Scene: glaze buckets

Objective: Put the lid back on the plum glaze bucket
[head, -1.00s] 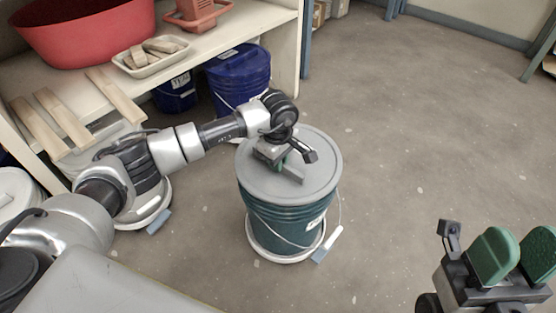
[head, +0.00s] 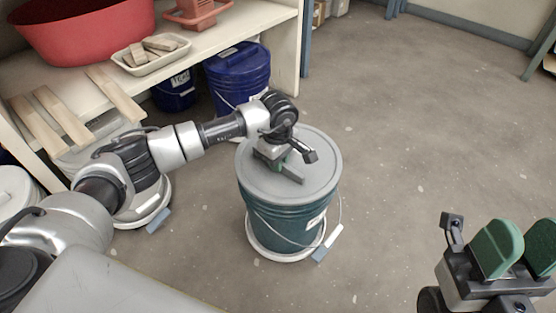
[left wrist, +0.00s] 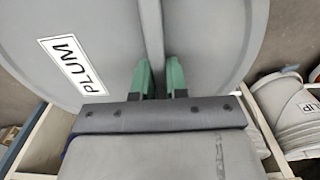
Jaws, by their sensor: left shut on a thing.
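A grey round lid (head: 316,165) lies flat over the top of a dark teal bucket (head: 290,225). The lid's PLUM label shows in the left wrist view (left wrist: 72,66). My left gripper (head: 282,165) is above the lid, its green fingers closed on the lid's raised grey bar handle (left wrist: 153,35). I see no clear gap between lid and bucket, but cannot tell whether the lid is pressed home. The arm hides part of the lid's far left side. My right gripper (head: 515,248) is at the lower right, its green fingers apart and empty.
The teal bucket stands on a low white round base (head: 262,250). Blue buckets (head: 238,75) stand by and under the shelf (head: 215,48). The shelf holds a red basin (head: 85,30), a tray of wooden pieces (head: 150,54) and planks. The floor to the right is clear.

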